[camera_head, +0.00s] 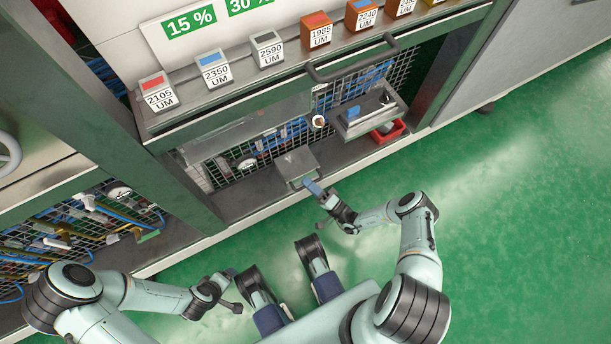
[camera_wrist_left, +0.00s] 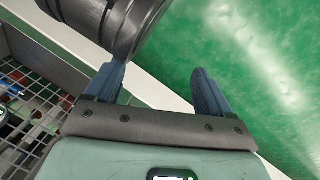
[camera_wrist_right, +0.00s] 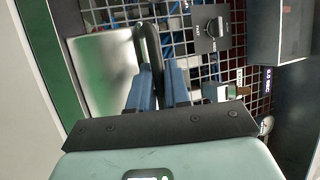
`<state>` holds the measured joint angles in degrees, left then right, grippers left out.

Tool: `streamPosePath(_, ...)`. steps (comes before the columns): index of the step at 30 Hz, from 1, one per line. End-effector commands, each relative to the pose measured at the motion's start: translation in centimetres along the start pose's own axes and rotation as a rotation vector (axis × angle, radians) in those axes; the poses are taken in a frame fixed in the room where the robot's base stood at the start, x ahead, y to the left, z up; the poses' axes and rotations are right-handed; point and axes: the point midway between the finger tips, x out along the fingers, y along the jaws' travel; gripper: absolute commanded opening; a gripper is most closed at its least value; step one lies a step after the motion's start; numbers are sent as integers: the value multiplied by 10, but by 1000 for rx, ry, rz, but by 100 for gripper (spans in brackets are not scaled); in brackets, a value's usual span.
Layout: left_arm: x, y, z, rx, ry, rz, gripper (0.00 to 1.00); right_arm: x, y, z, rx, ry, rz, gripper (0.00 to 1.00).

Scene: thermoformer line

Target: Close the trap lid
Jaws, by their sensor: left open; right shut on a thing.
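The trap lid is a grey metal plate (camera_head: 295,163) low in the machine's open bay, with a dark handle at its front edge. In the right wrist view the shiny plate (camera_wrist_right: 103,75) is at the left, and its black curved handle (camera_wrist_right: 149,42) runs between my fingers. My right gripper (camera_head: 313,188) is shut on that handle; it also shows in the right wrist view (camera_wrist_right: 157,88). Its fingers partly hide the handle. My left gripper (camera_head: 231,285) is low near the floor, away from the lid. In the left wrist view (camera_wrist_left: 157,85) its blue fingers are apart and empty.
A wire mesh (camera_head: 345,88) with hoses and gauges backs the bay. A grey box (camera_head: 368,116) and a red tray (camera_head: 389,132) are right of the lid. A dark bar handle (camera_head: 352,62) juts out above. The green floor (camera_head: 510,190) is clear at the right.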

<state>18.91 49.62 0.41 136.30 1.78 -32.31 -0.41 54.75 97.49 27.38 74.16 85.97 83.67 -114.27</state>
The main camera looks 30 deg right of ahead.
Motion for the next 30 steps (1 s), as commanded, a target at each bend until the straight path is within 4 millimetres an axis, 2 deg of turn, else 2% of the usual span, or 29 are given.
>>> streamPosePath(7, 7, -7, 10, -8, -32, -13, 82, -2, 9, 1, -1, 0, 0, 0)
streamPosePath(21, 8, -9, 11, -10, -36, -16, 82, -3, 11, 1, 0, 1, 5, 0)
streamPosePath(22, 8, -9, 11, -10, -36, -16, 82, -3, 11, 1, 0, 1, 6, 26)
streamPosePath(23, 8, -9, 11, -10, -36, -16, 82, -4, 11, 1, 0, 1, 6, 36)
streamPosePath(30, 8, -9, 11, -10, -35, -16, 82, -4, 10, 1, -1, 1, 2, 38)
